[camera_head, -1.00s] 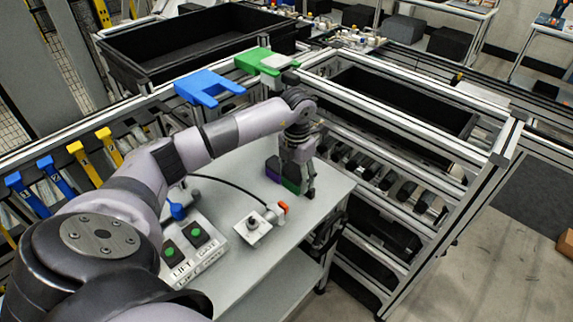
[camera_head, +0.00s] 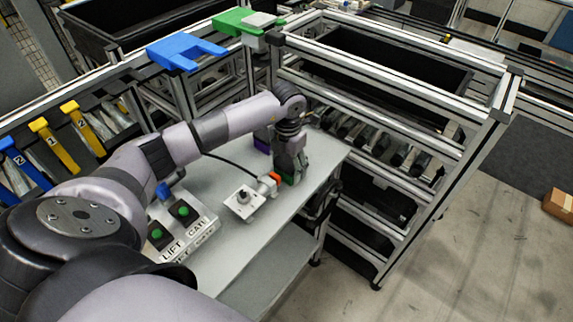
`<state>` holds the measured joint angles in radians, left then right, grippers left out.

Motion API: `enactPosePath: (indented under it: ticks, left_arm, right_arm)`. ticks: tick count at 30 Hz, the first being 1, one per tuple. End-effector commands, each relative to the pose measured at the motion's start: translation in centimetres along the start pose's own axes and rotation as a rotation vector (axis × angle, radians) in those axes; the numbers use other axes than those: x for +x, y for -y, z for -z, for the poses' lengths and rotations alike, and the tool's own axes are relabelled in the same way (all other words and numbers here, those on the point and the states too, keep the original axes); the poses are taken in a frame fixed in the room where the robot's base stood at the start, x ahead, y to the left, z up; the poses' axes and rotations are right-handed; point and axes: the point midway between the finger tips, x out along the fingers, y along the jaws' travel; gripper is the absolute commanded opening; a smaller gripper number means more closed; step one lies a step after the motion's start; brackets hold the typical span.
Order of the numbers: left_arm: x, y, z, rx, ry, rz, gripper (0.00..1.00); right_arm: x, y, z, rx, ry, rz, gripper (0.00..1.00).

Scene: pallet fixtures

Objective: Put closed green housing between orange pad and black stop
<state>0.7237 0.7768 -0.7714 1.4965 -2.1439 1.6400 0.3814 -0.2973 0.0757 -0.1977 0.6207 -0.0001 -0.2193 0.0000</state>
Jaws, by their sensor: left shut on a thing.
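My left gripper (camera_head: 289,170) points down over the grey table. It is shut on a small green housing (camera_head: 290,180), mostly hidden by the fingers. An orange pad (camera_head: 275,177) shows on the end of a small fixture (camera_head: 243,203), just left of the fingertips. Whether the housing touches the pad or the table I cannot tell. A black knob stands on the fixture's pale plate; a separate black stop cannot be made out. My right gripper is not in view.
A purple part (camera_head: 262,144) stands behind my left gripper. A button box (camera_head: 180,226) stands on the table's left. A metal frame rack (camera_head: 400,130) borders the table on the right.

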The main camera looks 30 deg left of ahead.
Motion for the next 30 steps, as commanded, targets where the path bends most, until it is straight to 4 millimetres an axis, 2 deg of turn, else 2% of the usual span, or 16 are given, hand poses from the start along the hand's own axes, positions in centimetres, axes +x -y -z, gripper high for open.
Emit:
enactPosePath:
  ticks: [1,2,10,19,23,26,30]
  left_arm:
    - [0.3,0.0,0.0,-0.001,0.001,-0.001,0.28]
    - [0.2,-0.1,0.0,-0.001,0.0,-0.001,0.61]
    - [0.1,-0.1,0.0,-0.001,0.0,-0.001,0.79]
    - [0.1,-0.1,0.0,-0.001,0.0,0.0,0.8]
    - [-0.6,-0.1,-0.1,0.0,0.002,0.0,0.8]
    - [-1.9,-0.1,-0.1,0.0,0.005,-0.002,0.8]
    - [-4.8,-0.1,-0.2,0.0,0.008,-0.002,0.8]
  right_arm:
    - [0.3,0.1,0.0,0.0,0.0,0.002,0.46]
    - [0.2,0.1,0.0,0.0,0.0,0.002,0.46]
    - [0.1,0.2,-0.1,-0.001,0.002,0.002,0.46]
    - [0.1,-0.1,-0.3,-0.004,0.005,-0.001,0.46]
    - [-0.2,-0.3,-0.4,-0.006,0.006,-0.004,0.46]
    - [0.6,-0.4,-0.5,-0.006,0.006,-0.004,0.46]
    - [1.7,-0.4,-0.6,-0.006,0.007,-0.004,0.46]
